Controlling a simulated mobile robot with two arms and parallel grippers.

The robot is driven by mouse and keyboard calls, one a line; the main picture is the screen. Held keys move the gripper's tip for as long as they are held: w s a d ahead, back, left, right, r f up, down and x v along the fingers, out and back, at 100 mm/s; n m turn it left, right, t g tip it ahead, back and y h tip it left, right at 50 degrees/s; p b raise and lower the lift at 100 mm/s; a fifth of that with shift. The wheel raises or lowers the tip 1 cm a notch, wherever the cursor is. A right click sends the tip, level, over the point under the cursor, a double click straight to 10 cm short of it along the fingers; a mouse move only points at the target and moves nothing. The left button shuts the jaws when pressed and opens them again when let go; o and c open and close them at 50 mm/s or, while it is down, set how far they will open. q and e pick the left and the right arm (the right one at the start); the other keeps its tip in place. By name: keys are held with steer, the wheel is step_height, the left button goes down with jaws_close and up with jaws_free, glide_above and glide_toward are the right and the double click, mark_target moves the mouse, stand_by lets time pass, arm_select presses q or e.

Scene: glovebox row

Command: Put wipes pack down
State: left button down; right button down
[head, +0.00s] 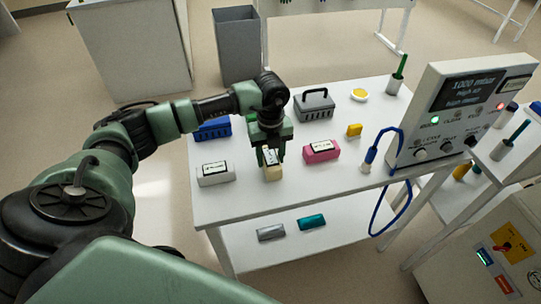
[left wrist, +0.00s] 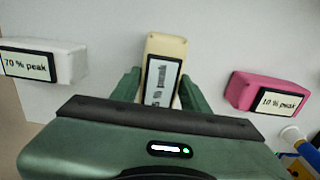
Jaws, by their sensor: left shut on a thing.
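My left gripper (head: 268,154) points down over the white table and is shut on a cream wipes pack (head: 273,174). In the left wrist view the cream pack (left wrist: 166,47) sits between the two green fingers of the left gripper (left wrist: 160,90). Its label ends in "% peak"; the number is partly hidden. The pack is at or just above the table top; I cannot tell whether it touches. A white pack marked "70 % peak" (left wrist: 42,62) lies to its left and a pink pack marked "10 % peak" (left wrist: 265,94) to its right. My right gripper is not in view.
The white table (head: 225,205) also holds a blue basket (head: 213,129), a grey case (head: 314,105), a yellow block (head: 354,130), a yellow-topped round dish (head: 359,95) and a control box (head: 455,110) with a blue cable. Bare table shows in front of the packs. A grey bin (head: 239,45) stands behind.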

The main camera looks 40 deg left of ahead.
mark_target(270, 156)
arm_select(q)
steer(key=shift+f, duration=0.15)
steer(key=c, duration=1)
jaws_free()
steer(key=shift+c, duration=0.2)
steer(key=o, duration=0.3)
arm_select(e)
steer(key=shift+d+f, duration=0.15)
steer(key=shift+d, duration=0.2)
arm_select(q)
steer(key=shift+r, duration=0.5)
step_height(270, 156, up, 11)
steer(key=b, duration=0.2)
steer(key=shift+r+b, duration=0.2)
steer(key=shift+b, duration=0.15)
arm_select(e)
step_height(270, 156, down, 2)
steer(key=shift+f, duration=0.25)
